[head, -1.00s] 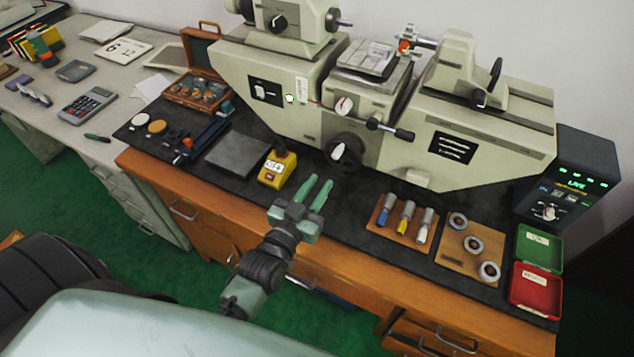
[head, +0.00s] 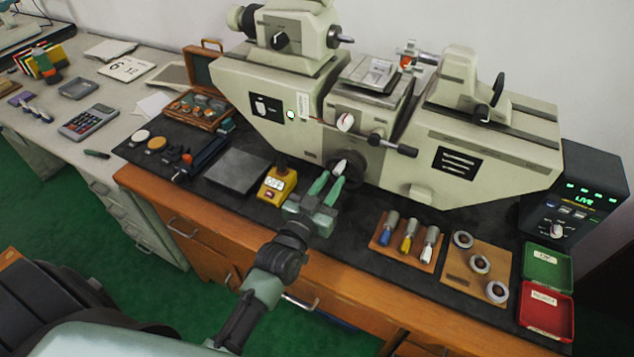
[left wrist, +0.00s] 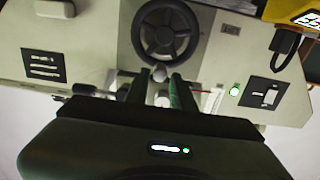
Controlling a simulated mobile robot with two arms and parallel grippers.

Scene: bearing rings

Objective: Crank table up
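The measuring machine (head: 270,85) stands on the black mat. Its dark handwheel (head: 352,172) is low on its front and has a pale crank knob (head: 339,167). My left gripper (head: 328,182) is in front of the handwheel, its two green fingers pointing at it with a gap between them. In the left wrist view the spoked handwheel (left wrist: 167,30) shows at the top. The pale knob (left wrist: 160,73) appears just at the fingertips, between the open fingers (left wrist: 158,85); I cannot tell whether they touch it. My right gripper is not in view.
A yellow box marked OFF (head: 277,185) stands close left of my left gripper. To the right are a board of small tools (head: 390,253), a board of rings (head: 462,273) and green and red trays (head: 545,310). A grey plate (head: 238,171) lies left.

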